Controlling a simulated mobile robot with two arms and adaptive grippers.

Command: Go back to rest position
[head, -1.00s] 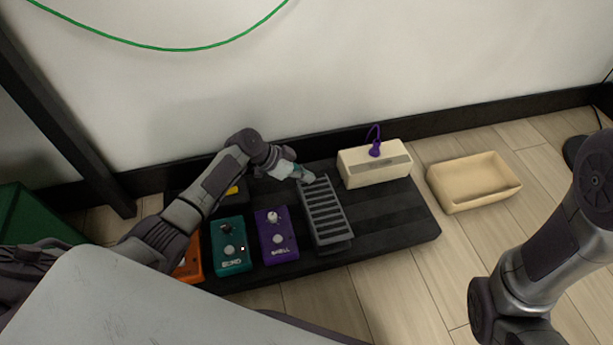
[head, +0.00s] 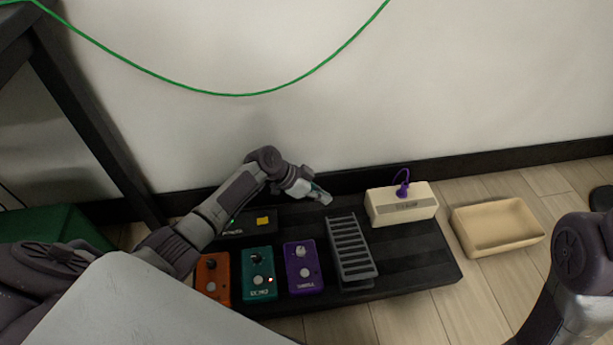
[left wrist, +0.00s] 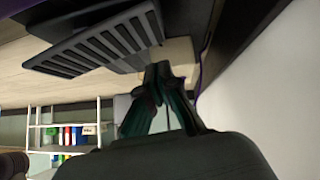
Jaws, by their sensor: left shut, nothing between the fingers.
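My left gripper (head: 324,197) is above the back of the black pedalboard (head: 405,262), just behind the grey ribbed pedal (head: 350,250). Its fingers are together with nothing between them. In the left wrist view the closed fingertips (left wrist: 158,72) point toward the ribbed pedal (left wrist: 95,45) and the cream box beyond. Of my right arm only links show at the lower right of the head view; its gripper is out of view.
An orange pedal (head: 213,277), a teal pedal (head: 258,273) with a red light and a purple pedal (head: 303,267) stand in front. A cream box (head: 401,204) with a purple cable stands at the back right. A beige tray (head: 497,228) lies on the floor. The wall is close behind.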

